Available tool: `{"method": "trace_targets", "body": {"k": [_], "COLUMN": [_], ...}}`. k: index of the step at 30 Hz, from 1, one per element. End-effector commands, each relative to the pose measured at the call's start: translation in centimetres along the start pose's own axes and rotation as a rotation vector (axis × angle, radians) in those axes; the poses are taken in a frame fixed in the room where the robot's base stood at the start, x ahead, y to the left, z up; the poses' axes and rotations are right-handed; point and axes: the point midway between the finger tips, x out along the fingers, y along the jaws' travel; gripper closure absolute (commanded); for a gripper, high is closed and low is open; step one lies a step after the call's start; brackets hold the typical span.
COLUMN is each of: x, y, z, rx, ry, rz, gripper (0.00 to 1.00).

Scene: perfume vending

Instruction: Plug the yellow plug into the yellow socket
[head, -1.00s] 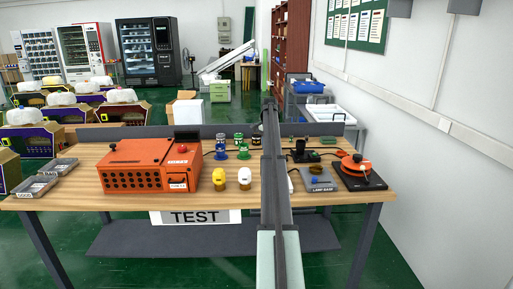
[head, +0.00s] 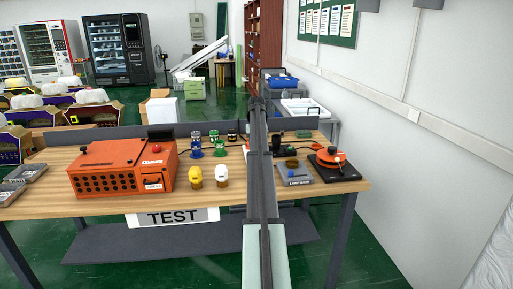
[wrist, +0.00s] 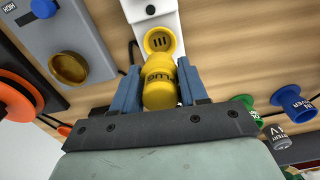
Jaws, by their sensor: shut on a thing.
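In the wrist view my gripper (wrist: 158,85) is shut on the yellow plug (wrist: 160,90), with a blue finger on each side of it. The plug's narrower end points at the yellow socket (wrist: 160,41), a round face with dark slots on a white block (wrist: 155,14). The plug's end overlaps the socket's lower rim in the picture. I cannot tell whether they touch or a small gap is left. In the head view my arm hides the gripper, plug and socket.
A grey lamp base (head: 293,173) and an orange round device (head: 333,160) stand right of my arm. An orange box (head: 122,168), yellow and white bulb-like pieces, and blue and green plugs (head: 219,147) stand left.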

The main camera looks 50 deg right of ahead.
Motion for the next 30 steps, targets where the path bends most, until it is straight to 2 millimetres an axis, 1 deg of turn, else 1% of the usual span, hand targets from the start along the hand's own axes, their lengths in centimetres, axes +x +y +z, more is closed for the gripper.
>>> {"method": "trace_targets", "body": {"k": [3,6,14,20,30], "x": [0.0,0.1,0.9,2.1,4.8], "y": [0.0,0.0,0.0,0.0,0.0], "z": [0.0,0.0,0.0,0.1,0.1], "rx": [-0.054,-0.073,-0.077,-0.076,-0.075], "ry": [0.0,-0.001,-0.001,-0.001,-0.001], "rz": [0.0,0.0,0.0,0.0,0.0], "gripper": [0.91,0.91,0.91,0.91,0.91]}}
